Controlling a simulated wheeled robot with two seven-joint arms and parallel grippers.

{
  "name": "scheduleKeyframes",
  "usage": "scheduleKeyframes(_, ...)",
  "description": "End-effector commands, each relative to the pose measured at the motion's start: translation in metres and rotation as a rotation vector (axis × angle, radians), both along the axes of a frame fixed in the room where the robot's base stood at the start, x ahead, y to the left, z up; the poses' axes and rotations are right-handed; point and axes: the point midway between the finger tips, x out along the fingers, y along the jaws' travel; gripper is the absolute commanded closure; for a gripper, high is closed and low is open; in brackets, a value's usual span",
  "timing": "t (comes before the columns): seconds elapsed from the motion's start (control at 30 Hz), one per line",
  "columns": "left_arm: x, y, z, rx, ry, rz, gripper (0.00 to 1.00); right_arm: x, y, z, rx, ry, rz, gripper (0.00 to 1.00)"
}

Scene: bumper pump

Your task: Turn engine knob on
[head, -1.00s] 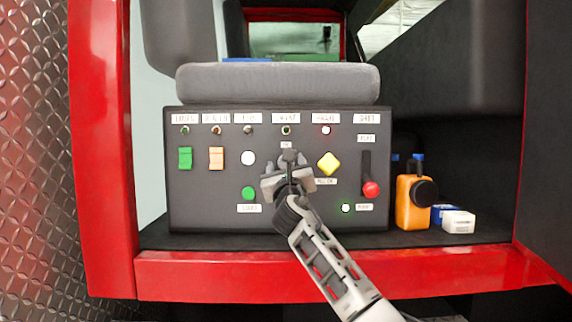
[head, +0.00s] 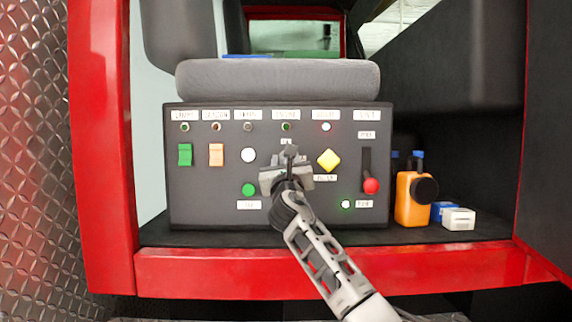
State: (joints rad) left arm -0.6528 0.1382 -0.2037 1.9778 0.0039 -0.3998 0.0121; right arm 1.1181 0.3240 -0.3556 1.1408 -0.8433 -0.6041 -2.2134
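The dark control panel (head: 215,185) stands in a red-framed compartment, with a row of labels and small lamps along its top. My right gripper (head: 287,165) is at the middle of the panel, between the white button (head: 248,155) and the yellow knob (head: 329,159). It covers the control there, presumably the engine knob. A dark grey piece shows between its fingers, but I cannot tell whether they grip it. My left gripper is out of view.
A green switch (head: 185,155), an orange switch (head: 216,155) and a green button (head: 249,190) sit left of the gripper. A red-knobbed lever (head: 370,186) sits right. An orange bottle (head: 405,200) and a white box (head: 459,219) stand beside the panel. A grey cushion (head: 278,83) lies on top.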

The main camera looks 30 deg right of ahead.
Motion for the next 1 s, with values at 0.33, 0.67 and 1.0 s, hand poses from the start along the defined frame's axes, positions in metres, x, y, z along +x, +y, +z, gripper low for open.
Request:
scheduleKeyframes(0.33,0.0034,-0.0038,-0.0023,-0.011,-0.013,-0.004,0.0,0.0007,0.0015,-0.0013,0.266,-0.127,-0.002,0.87)
scheduleKeyframes(0.67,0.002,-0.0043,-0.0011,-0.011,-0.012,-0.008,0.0,0.0009,0.0016,0.0009,0.55,-0.263,-0.002,0.87)
scheduleKeyframes(1.0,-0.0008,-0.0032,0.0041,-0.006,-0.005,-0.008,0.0,0.0009,0.0019,0.0032,0.842,-0.403,-0.003,0.87)
